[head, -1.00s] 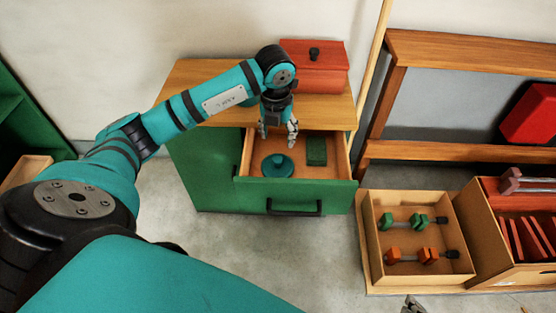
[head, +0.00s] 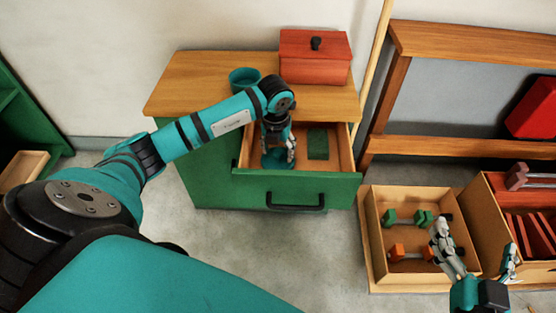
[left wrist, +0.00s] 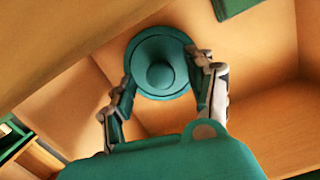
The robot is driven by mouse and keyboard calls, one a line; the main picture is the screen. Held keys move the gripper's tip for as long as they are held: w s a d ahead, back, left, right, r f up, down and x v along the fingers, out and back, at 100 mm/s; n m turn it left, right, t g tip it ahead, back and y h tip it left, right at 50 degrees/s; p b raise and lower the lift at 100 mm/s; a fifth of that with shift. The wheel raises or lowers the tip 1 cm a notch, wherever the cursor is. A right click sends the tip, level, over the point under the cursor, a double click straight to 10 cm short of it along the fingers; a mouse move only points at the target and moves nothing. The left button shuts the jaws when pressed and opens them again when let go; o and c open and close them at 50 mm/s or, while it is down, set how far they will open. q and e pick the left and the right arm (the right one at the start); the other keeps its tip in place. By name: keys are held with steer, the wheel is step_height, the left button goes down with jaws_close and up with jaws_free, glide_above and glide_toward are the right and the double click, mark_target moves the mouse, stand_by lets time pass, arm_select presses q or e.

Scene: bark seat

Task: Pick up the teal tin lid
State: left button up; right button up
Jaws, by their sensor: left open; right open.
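The teal tin lid (head: 277,159) is round with a knob on top and lies in the open drawer (head: 240,158) of the green cabinet. In the left wrist view the lid (left wrist: 145,80) lies between the two fingers of my left gripper (left wrist: 163,88). That gripper (head: 278,160) is open around the lid, pointing down into the drawer; I cannot tell if the fingers touch it. In the head view the fingers partly hide the lid. My right gripper (head: 477,258) is open and empty at the lower right, in front of the cardboard boxes.
A green block (head: 318,144) lies in the drawer right of the lid. A teal tin (head: 244,76) and a red box with a black knob (head: 315,58) stand on the cabinet top. A box with dumbbell-like parts (head: 374,225) stands right of the cabinet.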

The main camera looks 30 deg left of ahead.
arm_select(q)
steer(key=shift+w+f, duration=0.1)
steer(key=shift+f, duration=0.7)
jaws_close()
arm_select(e)
steer(key=shift+w+a+r+t+y, duration=0.15)
steer(key=shift+r+t+y, duration=0.25)
steer(key=shift+r+t, duration=0.55)
arm_select(q)
steer(key=shift+r, duration=0.1)
arm_select(e)
steer(key=shift+r+g, duration=0.25)
steer(key=shift+g, duration=0.1)
